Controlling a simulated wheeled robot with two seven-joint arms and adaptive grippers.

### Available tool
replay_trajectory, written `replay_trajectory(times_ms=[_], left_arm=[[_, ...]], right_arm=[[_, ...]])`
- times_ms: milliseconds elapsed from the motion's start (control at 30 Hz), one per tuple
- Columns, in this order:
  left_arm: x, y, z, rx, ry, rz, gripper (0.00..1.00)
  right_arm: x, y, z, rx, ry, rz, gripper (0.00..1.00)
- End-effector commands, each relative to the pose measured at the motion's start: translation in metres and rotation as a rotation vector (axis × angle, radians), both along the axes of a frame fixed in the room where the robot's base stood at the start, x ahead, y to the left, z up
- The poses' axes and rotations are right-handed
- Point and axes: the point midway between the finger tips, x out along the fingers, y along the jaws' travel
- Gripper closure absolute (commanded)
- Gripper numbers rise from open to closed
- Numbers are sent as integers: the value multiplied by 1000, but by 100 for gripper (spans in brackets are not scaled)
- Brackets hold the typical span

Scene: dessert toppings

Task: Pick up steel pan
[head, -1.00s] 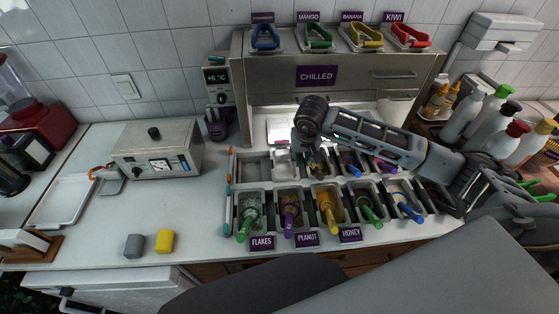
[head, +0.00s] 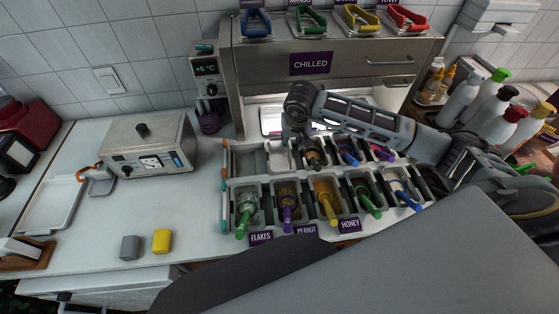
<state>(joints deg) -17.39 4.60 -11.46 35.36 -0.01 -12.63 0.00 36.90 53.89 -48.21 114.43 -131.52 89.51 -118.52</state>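A small light steel pan (head: 279,157) sits in the back row of the topping station, second from the left, between a bare grey slot and a pan with a dark-handled scoop. My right arm reaches in from the right over the back row. My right gripper (head: 296,143) points down at the right edge of the steel pan. Its fingertips are small and dark here, so I cannot tell whether they are open or touch the pan. My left gripper is not in view.
The front row holds several pans with coloured scoops, including a green-handled one (head: 243,222). The chilled cabinet (head: 340,65) stands close behind. Bottles (head: 484,105) crowd the right. A grey block (head: 130,248) and a yellow block (head: 162,241) lie on the open counter at left.

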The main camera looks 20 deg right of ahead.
Motion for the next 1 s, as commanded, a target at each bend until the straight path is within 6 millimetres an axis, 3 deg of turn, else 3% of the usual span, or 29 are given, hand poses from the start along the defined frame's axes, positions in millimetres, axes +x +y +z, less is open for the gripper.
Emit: replay_trajectory(times_ms=[533,1000], left_arm=[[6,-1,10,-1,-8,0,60],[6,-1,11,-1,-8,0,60]], right_arm=[[17,-4,-64,1,4,-1,70],[20,-6,-73,-1,1,1,70]])
